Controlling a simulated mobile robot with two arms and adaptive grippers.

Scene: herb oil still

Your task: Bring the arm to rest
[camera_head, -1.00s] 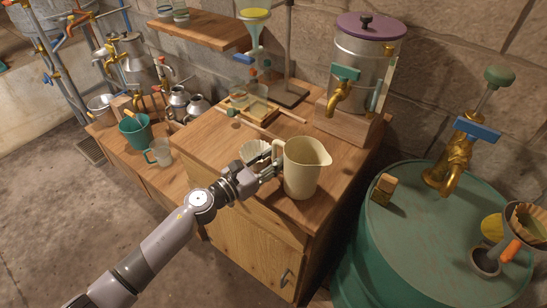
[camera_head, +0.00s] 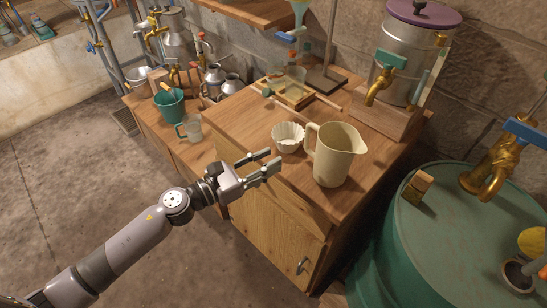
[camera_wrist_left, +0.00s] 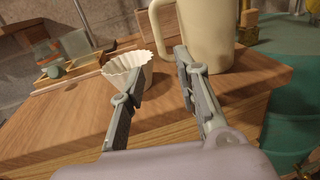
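My left gripper (camera_head: 272,162) is open and empty, in front of the wooden cabinet's front edge. It is apart from the cream pitcher (camera_head: 337,158), which stands upright on the cabinet top to the right of the fingers. In the left wrist view the open fingers (camera_wrist_left: 158,75) point toward the cabinet top, with the lower part of the pitcher (camera_wrist_left: 205,35) beyond the right finger. A white fluted filter cup (camera_wrist_left: 128,68) shows beyond the left finger. My right gripper is not in view.
The wooden cabinet (camera_head: 235,125) carries the fluted cup (camera_head: 288,136) and a metal urn with a brass tap (camera_head: 378,85). A green drum (camera_head: 450,235) stands to the right. A teal bucket (camera_head: 170,104) and a clear mug (camera_head: 192,130) stand left. The floor (camera_head: 60,190) at left is clear.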

